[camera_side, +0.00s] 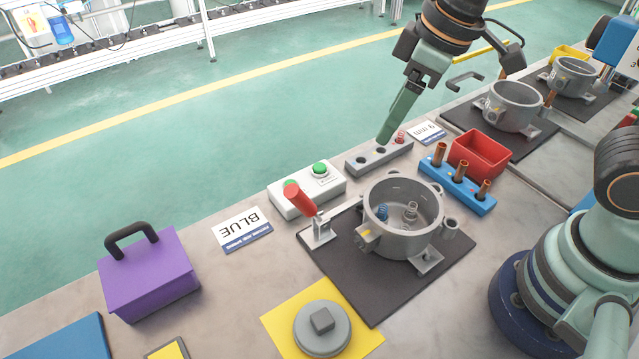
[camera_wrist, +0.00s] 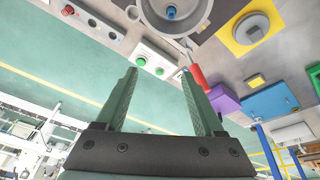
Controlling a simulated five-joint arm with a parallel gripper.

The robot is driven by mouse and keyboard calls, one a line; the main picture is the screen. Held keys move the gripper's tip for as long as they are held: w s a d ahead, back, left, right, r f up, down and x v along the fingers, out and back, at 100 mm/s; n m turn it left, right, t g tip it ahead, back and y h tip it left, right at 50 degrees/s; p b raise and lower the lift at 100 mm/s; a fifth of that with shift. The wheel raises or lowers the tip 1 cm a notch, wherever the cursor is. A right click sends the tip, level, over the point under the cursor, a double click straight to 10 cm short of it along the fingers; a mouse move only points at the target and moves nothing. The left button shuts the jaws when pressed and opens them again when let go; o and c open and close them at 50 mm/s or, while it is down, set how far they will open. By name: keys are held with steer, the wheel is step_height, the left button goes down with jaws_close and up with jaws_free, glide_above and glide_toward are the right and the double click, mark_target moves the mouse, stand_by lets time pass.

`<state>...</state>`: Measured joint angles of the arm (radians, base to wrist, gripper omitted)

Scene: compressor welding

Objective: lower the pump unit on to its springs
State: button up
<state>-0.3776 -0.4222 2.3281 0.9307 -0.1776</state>
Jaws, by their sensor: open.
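The open grey compressor housing (camera_side: 402,215) stands on a dark mat. Inside, a blue spring (camera_side: 382,212) and a pale spring (camera_side: 411,210) stand upright; the near wall may hide more. The blue spring also shows in the wrist view (camera_wrist: 171,12). A grey round disc with a square knob (camera_side: 322,325) lies on a yellow mat; I cannot tell whether this is the pump unit. My gripper (camera_side: 385,138) points down over the grey spring rack (camera_side: 370,160), behind the housing. In the wrist view its fingers (camera_wrist: 160,73) are apart with nothing between them.
A red spring (camera_side: 399,137) sits in the rack. A red-handled clamp (camera_side: 300,200) rises at the housing's left. Around it are a button box (camera_side: 306,190), a BLUE card (camera_side: 242,229), a purple handled block (camera_side: 149,275), a blue tube rack (camera_side: 457,180) and a red bin (camera_side: 480,155).

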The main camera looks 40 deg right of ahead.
steer(key=s+a+f+n+g, duration=0.1)
steer(key=s+a+f+n, duration=0.15)
steer(key=a, duration=0.35)
steer(key=s+a+f+n+g, duration=0.1)
steer(key=s+a+f+n, duration=0.1)
steer(key=a+n, duration=0.3)
steer(key=n+g+h, duration=0.1)
steer(key=n, duration=0.2)
glide_above(321, 318)
steer(key=d, duration=0.1)
step_height(321, 318, down, 4)
step_height(321, 318, down, 6)
steer(key=shift+w+r, duration=0.1)
steer(key=shift+w, duration=0.05)
steer(key=f, duration=0.4)
steer(key=shift+s+a, duration=0.3)
steer(key=shift+a, duration=0.1)
steer(key=shift+f, duration=0.6)
jaws_close()
steer(key=shift+w+a+r, duration=0.1)
